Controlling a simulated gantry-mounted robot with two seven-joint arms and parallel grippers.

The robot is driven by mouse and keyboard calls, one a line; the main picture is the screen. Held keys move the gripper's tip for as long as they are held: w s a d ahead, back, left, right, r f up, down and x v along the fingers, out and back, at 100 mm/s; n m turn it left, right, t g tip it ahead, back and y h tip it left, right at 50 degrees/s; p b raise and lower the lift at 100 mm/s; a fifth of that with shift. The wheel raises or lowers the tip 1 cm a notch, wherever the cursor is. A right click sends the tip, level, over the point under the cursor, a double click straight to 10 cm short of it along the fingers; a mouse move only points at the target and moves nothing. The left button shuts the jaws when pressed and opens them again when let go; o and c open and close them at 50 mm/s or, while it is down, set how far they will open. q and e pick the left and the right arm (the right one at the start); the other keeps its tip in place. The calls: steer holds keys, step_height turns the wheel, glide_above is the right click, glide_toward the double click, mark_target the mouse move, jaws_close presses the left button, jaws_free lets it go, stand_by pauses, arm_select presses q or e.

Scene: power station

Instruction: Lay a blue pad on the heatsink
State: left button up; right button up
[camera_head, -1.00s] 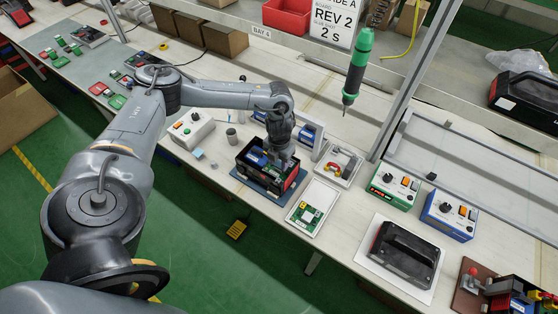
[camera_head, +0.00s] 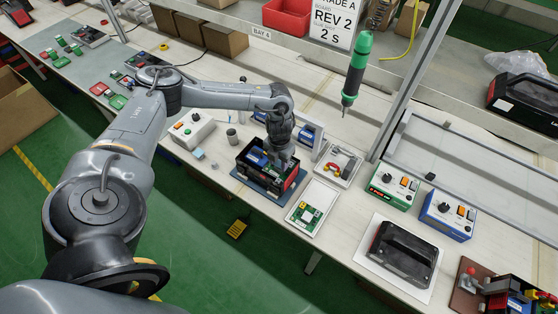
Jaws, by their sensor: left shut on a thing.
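My left gripper (camera_head: 280,163) reaches down into an open black and red housing (camera_head: 291,182) on a dark blue mat (camera_head: 258,187). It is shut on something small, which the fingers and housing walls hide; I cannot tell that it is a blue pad. Blue and green parts show inside the housing around the gripper. The heatsink cannot be made out apart from these parts. A small light blue piece (camera_head: 198,153) lies on the bench left of the housing. My right gripper does not show.
A tray with a green board (camera_head: 306,214) and a grey tray with red and yellow parts (camera_head: 340,165) stand right of the housing. A white control box (camera_head: 192,129) stands to the left. A green screwdriver (camera_head: 357,70) hangs above the bench. A black cover (camera_head: 405,250) lies further right.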

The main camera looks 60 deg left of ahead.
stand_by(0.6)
arm_select(q)
steer(key=shift+f+b, duration=0.4)
steer(key=shift+f, duration=0.25)
stand_by(0.4)
steer(key=o, duration=1.5)
steer(key=shift+a, duration=0.1)
steer(key=shift+r, duration=0.15)
